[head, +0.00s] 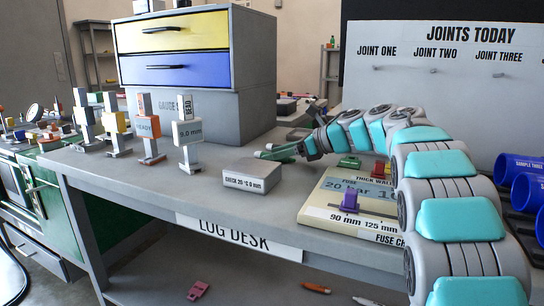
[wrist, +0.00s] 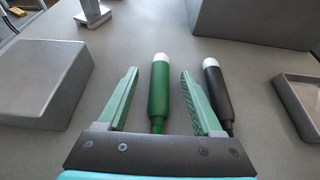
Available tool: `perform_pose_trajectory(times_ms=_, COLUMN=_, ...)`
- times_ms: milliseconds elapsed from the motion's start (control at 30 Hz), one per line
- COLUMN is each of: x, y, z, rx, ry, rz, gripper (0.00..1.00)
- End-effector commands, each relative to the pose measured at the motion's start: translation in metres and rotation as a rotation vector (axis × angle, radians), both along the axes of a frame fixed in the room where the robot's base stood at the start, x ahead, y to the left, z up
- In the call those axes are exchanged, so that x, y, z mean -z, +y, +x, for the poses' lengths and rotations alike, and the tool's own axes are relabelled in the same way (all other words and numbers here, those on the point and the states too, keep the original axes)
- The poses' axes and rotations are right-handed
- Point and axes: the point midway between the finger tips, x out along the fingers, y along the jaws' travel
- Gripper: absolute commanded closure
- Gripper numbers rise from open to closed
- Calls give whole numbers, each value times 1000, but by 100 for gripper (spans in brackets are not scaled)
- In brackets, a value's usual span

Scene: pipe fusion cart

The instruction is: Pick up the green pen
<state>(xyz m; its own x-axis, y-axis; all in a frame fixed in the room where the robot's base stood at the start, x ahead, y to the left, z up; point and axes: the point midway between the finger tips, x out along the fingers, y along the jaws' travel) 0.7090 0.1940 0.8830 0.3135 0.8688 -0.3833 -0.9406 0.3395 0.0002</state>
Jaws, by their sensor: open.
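The green pen (wrist: 160,95) has a white end and lies on the grey desk, pointing away from my gripper in the wrist view. My gripper (wrist: 158,72) is open, with one green finger on each side of the pen. Gaps show between the pen and both fingers, so they look apart. A dark pen with a white end (wrist: 216,92) lies just outside the right finger. In the head view my gripper (head: 276,152) is low over the desk, behind the grey check block. I cannot make out the green pen there.
A grey block (wrist: 42,88) is left of my gripper and a shallow grey tray (wrist: 302,100) is right. In the head view, the drawer cabinet (head: 196,50) stands behind, gauge stands (head: 188,134) stand left, and the fuse chart (head: 345,222) lies right.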

Motion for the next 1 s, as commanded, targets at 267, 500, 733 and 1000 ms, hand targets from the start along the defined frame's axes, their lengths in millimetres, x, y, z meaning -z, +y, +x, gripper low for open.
perform_pose_trajectory(times_ms=267, x=0, y=-1, z=0, rx=1, ry=0, rz=0, gripper=48)
perform_pose_trajectory(times_ms=500, x=0, y=-1, z=0, rx=1, ry=1, rz=0, gripper=75)
perform_pose_trajectory(times_ms=733, x=0, y=-1, z=0, rx=2, ry=0, rz=1, gripper=100)
perform_pose_trajectory(times_ms=1000, x=0, y=-1, z=0, rx=2, ry=0, rz=1, gripper=100)
